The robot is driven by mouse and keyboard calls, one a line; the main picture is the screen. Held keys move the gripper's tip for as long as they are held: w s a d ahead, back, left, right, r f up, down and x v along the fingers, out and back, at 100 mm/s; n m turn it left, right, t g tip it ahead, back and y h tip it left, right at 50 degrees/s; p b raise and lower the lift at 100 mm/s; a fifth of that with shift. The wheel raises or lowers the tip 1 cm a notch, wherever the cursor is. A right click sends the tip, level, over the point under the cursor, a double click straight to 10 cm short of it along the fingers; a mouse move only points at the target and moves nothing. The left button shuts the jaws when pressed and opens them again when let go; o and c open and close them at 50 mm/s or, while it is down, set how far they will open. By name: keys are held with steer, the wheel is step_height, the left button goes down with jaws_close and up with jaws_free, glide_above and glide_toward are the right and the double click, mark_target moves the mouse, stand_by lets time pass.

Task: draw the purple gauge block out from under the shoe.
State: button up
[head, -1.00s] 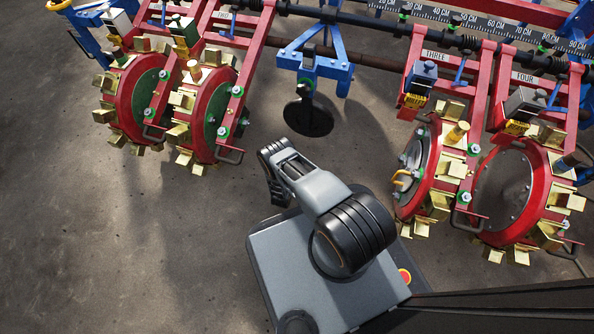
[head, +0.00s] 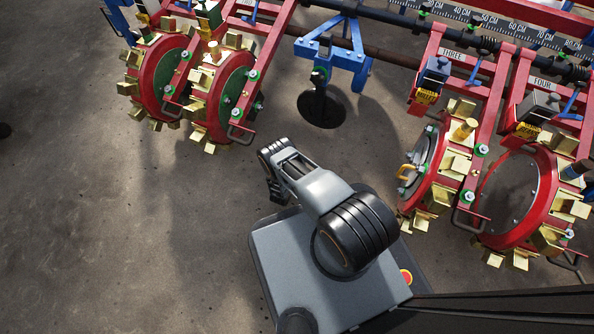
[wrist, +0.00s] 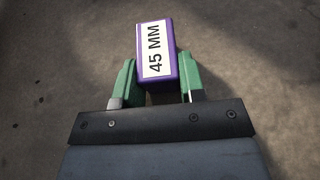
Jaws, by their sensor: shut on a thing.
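The purple gauge block (wrist: 172,78) shows in the wrist view, with a white label reading "45 MM" on its upper face. My gripper (wrist: 158,82) is shut on it, with a green finger against each side. The block reaches out beyond the fingertips, and bare ground lies around it in the wrist view. No shoe touches it in that view. In the head view my arm is folded over my base, and the gripper and block are hidden behind it. I cannot tell which shoe the task means.
The red planter wheels with brass shoes stand at upper left (head: 222,97) and at right (head: 520,200). A blue bracket with a dark disc (head: 321,108) hangs between them. The concrete floor (head: 130,240) is clear at left and lower left.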

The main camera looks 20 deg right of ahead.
steer(key=shift+s+f, duration=0.25)
steer(key=o, duration=0.8)
steer(key=shift+c, duration=0.2)
steer(key=o, duration=0.4)
steer(key=shift+w+r, duration=0.15)
steer(key=shift+w, duration=0.05)
